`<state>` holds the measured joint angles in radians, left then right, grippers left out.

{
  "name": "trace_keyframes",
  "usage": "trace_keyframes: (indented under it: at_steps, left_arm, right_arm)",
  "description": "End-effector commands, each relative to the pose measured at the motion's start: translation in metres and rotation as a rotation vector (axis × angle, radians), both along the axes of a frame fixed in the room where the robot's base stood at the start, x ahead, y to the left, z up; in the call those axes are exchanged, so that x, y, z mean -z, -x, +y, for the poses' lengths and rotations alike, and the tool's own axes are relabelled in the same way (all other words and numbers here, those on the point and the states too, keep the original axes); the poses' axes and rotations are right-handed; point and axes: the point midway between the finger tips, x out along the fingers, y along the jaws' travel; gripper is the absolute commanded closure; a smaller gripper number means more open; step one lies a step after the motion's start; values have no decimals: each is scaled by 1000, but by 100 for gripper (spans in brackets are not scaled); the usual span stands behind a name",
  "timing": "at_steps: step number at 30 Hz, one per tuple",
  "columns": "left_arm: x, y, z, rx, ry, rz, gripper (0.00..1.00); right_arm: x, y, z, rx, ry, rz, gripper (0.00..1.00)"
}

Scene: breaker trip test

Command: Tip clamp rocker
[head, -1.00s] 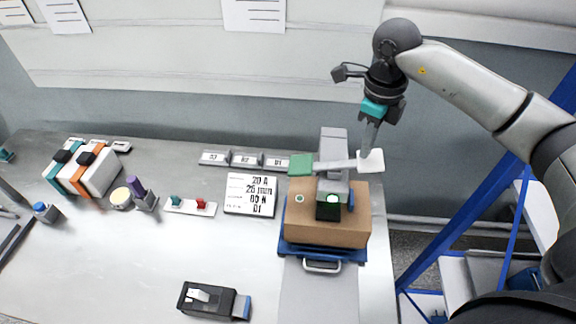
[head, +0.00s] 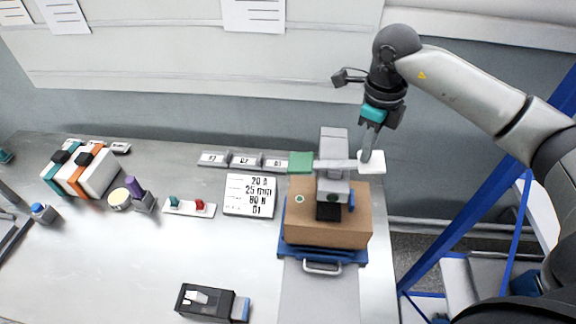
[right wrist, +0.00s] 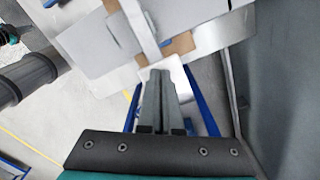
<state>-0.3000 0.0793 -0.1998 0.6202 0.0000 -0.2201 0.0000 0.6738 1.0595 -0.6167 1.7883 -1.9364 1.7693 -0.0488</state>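The clamp (head: 333,142) is a grey post fixture on a brown block (head: 300,228). Its rocker (head: 326,165) is a light bar with a green pad (head: 300,162) at the left end and a white pad (head: 376,165) at the right end. The bar looks about level. My right gripper (head: 366,158) points down with its fingertips at the white pad, apparently touching it. In the right wrist view its fingers (right wrist: 160,76) are together with nothing seen between them. A dark block (head: 328,211) sits under the clamp. Grey bars (head: 15,238) at the left edge may be my left gripper.
The brown block stands in a blue tray (head: 322,256) with a handle. A printed card (head: 249,195), a small switch board (head: 189,207), breakers (head: 82,172) and a black device (head: 212,301) lie on the bench to the left.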

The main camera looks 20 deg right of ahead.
Motion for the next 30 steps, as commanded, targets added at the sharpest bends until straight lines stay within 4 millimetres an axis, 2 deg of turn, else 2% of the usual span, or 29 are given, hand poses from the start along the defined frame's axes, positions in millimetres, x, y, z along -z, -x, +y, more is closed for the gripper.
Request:
trace_keyframes:
  at_steps: [20, 26, 30]
  left_arm:
    - [9, 0, 0, 0, 0, 0, 100]
    - [5, 0, 0, 1, -1, 0, 100]
    - [-3, 0, 1, 1, -1, 0, 100]
  right_arm:
    - [13, -1, 4, -5, -9, -2, 100]
    - [8, -1, 2, -4, -6, -2, 100]
    - [-3, 0, 2, -3, -5, -2, 100]
